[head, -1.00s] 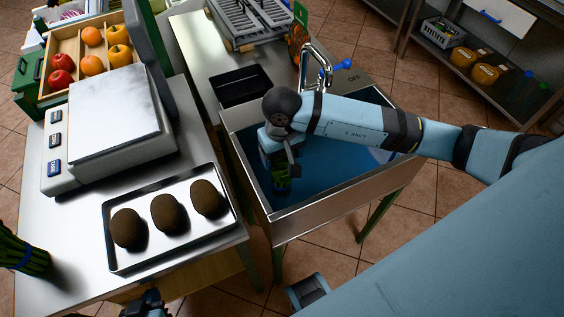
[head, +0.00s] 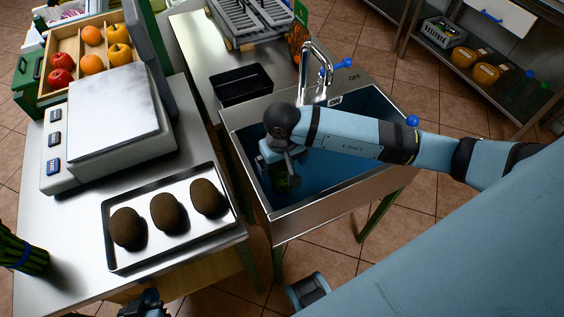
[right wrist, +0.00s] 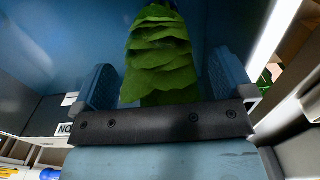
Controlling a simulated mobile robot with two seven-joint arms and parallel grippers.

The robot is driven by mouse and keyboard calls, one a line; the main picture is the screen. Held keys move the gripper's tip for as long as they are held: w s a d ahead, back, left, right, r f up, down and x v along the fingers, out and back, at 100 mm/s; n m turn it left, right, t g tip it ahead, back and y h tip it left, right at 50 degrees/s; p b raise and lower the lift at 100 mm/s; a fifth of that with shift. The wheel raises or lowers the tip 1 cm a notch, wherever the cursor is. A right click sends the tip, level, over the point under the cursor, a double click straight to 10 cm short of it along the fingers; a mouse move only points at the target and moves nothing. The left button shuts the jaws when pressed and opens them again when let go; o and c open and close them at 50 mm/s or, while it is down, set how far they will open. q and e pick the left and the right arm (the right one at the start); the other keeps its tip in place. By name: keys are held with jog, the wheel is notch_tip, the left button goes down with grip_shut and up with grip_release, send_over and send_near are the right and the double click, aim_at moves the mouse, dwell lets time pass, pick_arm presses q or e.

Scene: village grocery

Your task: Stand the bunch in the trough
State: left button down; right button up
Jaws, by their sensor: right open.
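The trough (head: 335,204) is a steel-rimmed sink with a blue inside, right of the counter. My right gripper (head: 279,170) hangs down inside it near the left wall. A green bunch (head: 281,184) shows dark and partly hidden below that gripper. In the right wrist view the leafy green bunch (right wrist: 160,60) stands between the two blue fingers of my right gripper (right wrist: 161,88), with a gap at each side. Its lower end is hidden. My left gripper (head: 146,302) shows only in part at the bottom edge, and its jaws are unclear.
Another green bunch with a blue band (head: 22,255) stands at the left edge. A tray (head: 150,262) holds three brown round items. A scale (head: 115,118), a fruit crate (head: 66,42) and a black tray (head: 240,84) stand further back. A tap (head: 318,68) rises behind the trough.

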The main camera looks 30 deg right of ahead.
jog(key=shift+r, duration=0.4)
notch_tip(320, 180, up, 11)
jog(key=shift+f, duration=0.15)
jog(key=shift+r, duration=0.4)
